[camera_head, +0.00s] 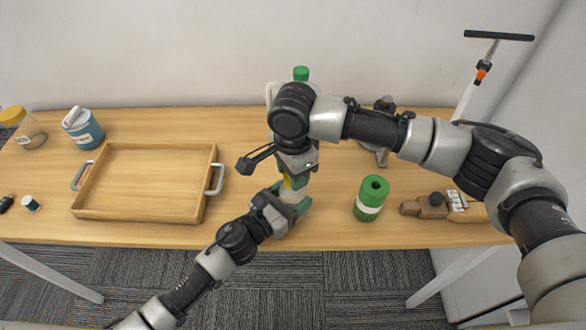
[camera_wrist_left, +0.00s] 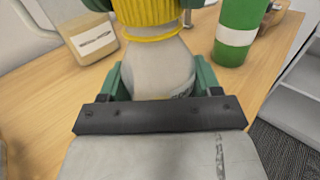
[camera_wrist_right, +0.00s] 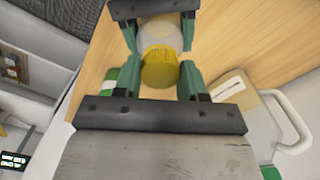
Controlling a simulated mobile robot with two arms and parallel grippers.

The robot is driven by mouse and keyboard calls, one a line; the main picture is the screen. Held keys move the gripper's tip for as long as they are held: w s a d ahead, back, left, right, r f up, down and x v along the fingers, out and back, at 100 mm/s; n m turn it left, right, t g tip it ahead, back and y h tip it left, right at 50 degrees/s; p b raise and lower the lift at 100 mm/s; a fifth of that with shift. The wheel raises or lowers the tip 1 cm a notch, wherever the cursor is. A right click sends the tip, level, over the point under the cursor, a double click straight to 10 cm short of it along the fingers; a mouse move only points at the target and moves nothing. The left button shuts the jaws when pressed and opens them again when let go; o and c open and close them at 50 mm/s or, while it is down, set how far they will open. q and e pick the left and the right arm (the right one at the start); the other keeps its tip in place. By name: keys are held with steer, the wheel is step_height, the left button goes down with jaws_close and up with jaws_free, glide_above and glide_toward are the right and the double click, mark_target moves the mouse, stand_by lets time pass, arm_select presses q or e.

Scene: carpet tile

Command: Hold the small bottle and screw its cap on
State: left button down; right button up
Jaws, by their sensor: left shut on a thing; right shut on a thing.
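The small bottle (camera_wrist_left: 158,68) is pale and smooth, upright above the table's front part. My left gripper (camera_head: 288,205) is shut on its body from the front, and its green fingers show on both sides in the left wrist view (camera_wrist_left: 155,85). The yellow ribbed cap (camera_wrist_left: 150,18) is over the bottle's top and appears to touch it; how tight it sits I cannot tell. My right gripper (camera_head: 290,180) comes from above and is shut on the cap, which also shows between its fingers in the right wrist view (camera_wrist_right: 160,68). The arms partly hide the bottle in the head view.
A wooden tray (camera_head: 145,212) lies to the left, with a blue canister (camera_head: 84,133) behind it. A green cylinder (camera_head: 370,199) with a white band stands close on the right. A brown bottle (camera_head: 425,207) lies farther right. A green-capped container (camera_head: 301,73) is behind my right wrist.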

steer(key=m, duration=0.6)
steer(key=shift+s+a+m, duration=0.1)
steer(key=shift+a+m, duration=0.05)
steer(key=shift+m, duration=1.75)
steer(key=o, duration=0.9)
steer(key=shift+c, duration=0.2)
steer(key=shift+r, duration=0.15)
steer(key=shift+r, duration=2.15)
steer(key=shift+d, duration=0.2)
